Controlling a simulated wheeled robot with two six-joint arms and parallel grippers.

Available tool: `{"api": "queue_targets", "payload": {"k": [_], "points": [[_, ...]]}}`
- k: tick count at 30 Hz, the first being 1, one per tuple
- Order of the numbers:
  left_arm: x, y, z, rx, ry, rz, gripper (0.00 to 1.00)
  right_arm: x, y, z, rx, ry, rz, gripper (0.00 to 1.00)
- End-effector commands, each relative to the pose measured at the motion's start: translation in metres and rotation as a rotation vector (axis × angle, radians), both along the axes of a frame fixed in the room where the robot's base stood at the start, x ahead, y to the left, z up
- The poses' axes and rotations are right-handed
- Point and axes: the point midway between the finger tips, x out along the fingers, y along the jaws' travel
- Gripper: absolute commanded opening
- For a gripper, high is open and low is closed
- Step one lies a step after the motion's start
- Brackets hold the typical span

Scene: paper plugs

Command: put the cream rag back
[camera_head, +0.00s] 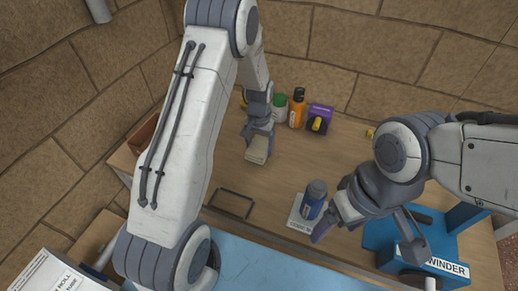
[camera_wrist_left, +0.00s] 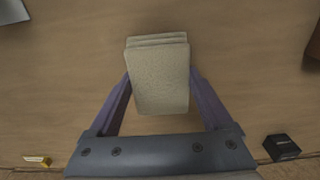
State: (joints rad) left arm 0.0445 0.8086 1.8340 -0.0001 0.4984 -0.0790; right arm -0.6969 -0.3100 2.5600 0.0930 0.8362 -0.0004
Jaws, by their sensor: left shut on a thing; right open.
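The cream rag (camera_head: 257,149) is a folded, pale block held in my left gripper (camera_head: 258,137) over the wooden table. In the left wrist view the rag (camera_wrist_left: 160,80) sits between the two purple fingers of my left gripper (camera_wrist_left: 160,95), which are shut on it. How far it is above the table is hard to tell. Whether the right fingers touch the bottle is unclear.
A dark rectangular frame (camera_head: 231,203) lies at the table's front left. A green-capped jar (camera_head: 279,108), an orange bottle (camera_head: 297,108) and a purple box (camera_head: 319,118) stand along the back. A blue winder (camera_head: 432,250) stands at the right. The table's middle is clear.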

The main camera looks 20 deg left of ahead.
Motion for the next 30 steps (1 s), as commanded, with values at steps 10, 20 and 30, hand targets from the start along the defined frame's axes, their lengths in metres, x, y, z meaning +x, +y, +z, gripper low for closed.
{"api": "queue_targets", "payload": {"k": [10, 20, 30], "points": [[0.000, 0.000, -0.024, 0.000, 0.000, 0.000, 0.32, 0.000, 0.000, 0.005, 0.000, 0.000, 0.000, 0.80], [0.000, 0.000, -0.027, 0.000, 0.000, 0.000, 1.00, 0.000, 0.000, 0.003, 0.000, 0.000, 0.000, 0.80], [0.001, 0.000, -0.016, 0.000, -0.003, 0.001, 1.00, 0.000, 0.000, 0.003, 0.000, 0.000, 0.000, 0.80]]}}
